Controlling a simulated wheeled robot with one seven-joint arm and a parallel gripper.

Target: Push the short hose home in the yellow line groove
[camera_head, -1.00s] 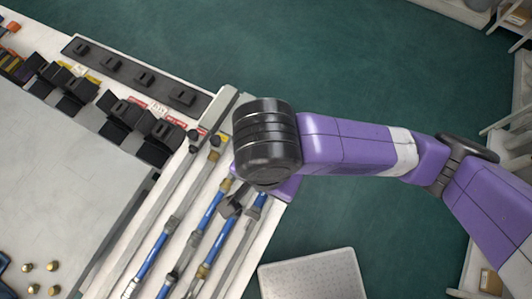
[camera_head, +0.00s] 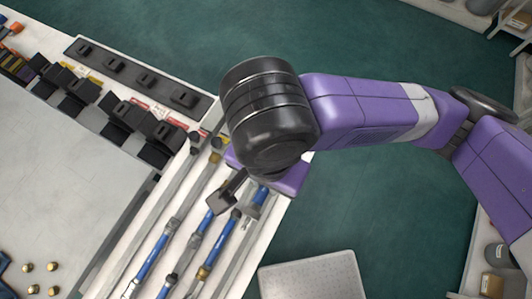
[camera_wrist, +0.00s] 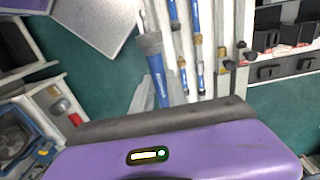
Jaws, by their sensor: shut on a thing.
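My gripper (camera_head: 238,203) reaches down over the right side of the hose panel (camera_head: 128,244). One dark finger shows at its left; the rest is hidden under my wrist. It is shut on a short blue hose (camera_head: 259,196) with a grey end fitting, which shows below my purple wrist. In the wrist view this hose (camera_wrist: 159,92) stands close to the camera, its near end hidden by my gripper body.
Other blue hoses (camera_head: 152,258) lie in lines to the left. Black clips (camera_head: 160,142) and a dark strip with several blocks (camera_head: 128,75) stand at the upper left. Brass fittings (camera_head: 52,266) lie on the grey surface. A pale perforated platform (camera_head: 312,277) is at lower right.

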